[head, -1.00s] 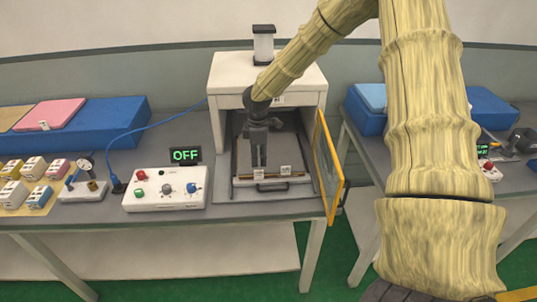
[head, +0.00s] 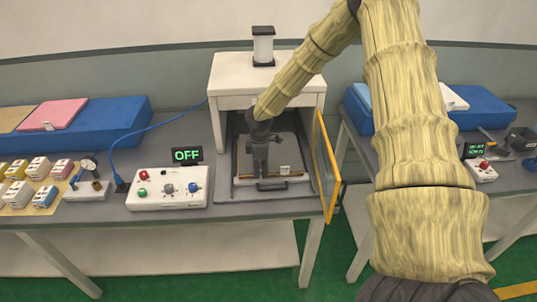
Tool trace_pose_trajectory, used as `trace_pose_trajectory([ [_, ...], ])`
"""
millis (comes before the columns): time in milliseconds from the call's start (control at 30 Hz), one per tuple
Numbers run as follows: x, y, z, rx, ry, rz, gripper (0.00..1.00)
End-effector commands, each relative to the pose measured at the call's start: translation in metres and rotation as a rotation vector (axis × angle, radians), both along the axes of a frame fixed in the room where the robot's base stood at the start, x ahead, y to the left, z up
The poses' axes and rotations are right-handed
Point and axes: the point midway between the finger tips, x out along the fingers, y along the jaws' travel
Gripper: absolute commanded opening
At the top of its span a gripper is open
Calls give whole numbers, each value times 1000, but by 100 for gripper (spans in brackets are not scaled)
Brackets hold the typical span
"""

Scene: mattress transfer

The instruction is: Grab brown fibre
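A thin brown strip (head: 293,175), which looks like the brown fibre, lies along the front of the grey tray (head: 230,193) inside the white open-fronted machine (head: 265,92). A small white tag (head: 285,169) sits at its right part. My gripper (head: 259,176) reaches down into the machine, fingers pointing down, over the left-middle of the strip. It hides that part of the strip and the tag seen there earlier. Whether the fingers touch the strip, or are open or shut on it, I cannot tell.
The machine's yellow-framed door (head: 327,165) stands open at the right, close to my arm. A white control box (head: 168,188) with buttons and a green "OFF" display (head: 187,155) stands left. Small boxes (head: 40,168) and a blue block (head: 110,125) are further left.

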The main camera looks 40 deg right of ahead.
Motion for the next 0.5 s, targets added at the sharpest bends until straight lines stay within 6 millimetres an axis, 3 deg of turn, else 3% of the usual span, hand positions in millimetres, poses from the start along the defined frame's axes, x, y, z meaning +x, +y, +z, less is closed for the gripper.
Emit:
trace_pose_trajectory([
  [233, 0, 0, -1, 0, 0, 0, 30],
  [400, 0, 0, -1, 0, 0, 0, 0],
  [500, 0, 0, -1, 1, 1, 0, 0],
])
